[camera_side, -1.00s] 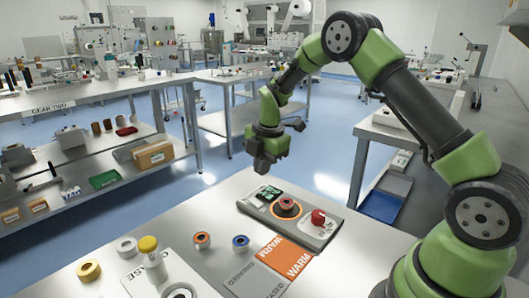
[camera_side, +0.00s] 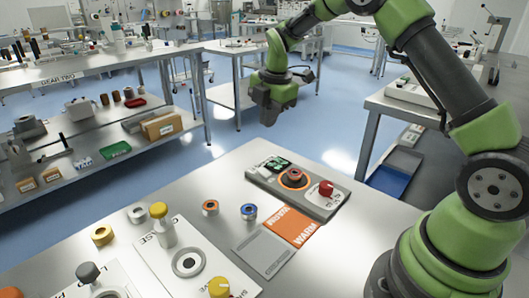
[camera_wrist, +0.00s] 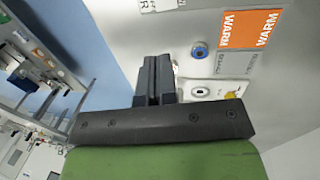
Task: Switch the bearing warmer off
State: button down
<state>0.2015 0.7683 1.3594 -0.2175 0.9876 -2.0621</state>
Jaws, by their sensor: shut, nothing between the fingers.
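The bearing warmer (camera_side: 263,177) is a flat grey unit on the near bench in the side view. I cannot read the knob's setting. My gripper (camera_side: 268,120) hangs in the air beyond the bench's far edge, up and left of the warmer, touching nothing. In the wrist view its two dark fingers (camera_wrist: 153,80) are together and empty.
An orange WARM card (camera_side: 292,226) lies in front of the warmer, beside a grey plate (camera_side: 264,250). A blue-rimmed ring (camera_side: 249,211), an orange-rimmed ring (camera_side: 210,207) and a yellow-capped bottle (camera_side: 161,224) stand to the left. Shelved benches stand behind, across blue floor.

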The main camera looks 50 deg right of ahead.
aim_at(264, 173)
jog(key=shift+f, duration=0.1)
jog(key=f, duration=0.4)
jog(key=w+f, duration=0.1)
jog(key=f, duration=0.3)
jog(key=w+f, duration=0.1)
jog(key=f, duration=0.3)
jog(key=shift+f, duration=0.3)
jog(key=shift+w+f, duration=0.2)
jog(key=shift+f, duration=0.3)
jog(key=shift+w+f, duration=0.1)
jog(key=shift+f, duration=0.2)
jog(key=shift+s, duration=0.9)
jog(key=shift+r, duration=0.15)
